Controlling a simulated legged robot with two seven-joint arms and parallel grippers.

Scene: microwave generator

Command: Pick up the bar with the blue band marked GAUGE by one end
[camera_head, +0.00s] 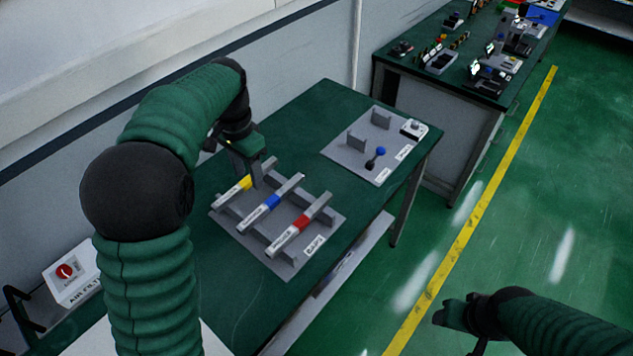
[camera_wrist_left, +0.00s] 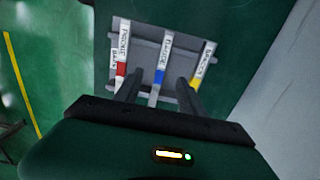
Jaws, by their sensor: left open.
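The bar with the blue band (camera_head: 272,202) lies across grey rails between two other bars. In the left wrist view the blue-banded bar (camera_wrist_left: 161,65) carries a white label on one end, with print that looks like GAUGE. My left gripper (camera_head: 257,173) is open and points down above the rack, close to the bars' far ends. In the left wrist view my left gripper (camera_wrist_left: 158,90) has its fingers apart, one on each side of the blue bar's line, holding nothing. My right gripper (camera_head: 457,314) is low at the right, over the floor, its jaws unclear.
A yellow-banded bar (camera_head: 232,190) and a red-banded bar (camera_head: 302,222) lie on either side on the same grey rack plate (camera_head: 325,232). A second grey plate (camera_head: 347,160) with blocks and a blue-knobbed part stands farther back. Green table (camera_head: 310,110) is bare between them.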

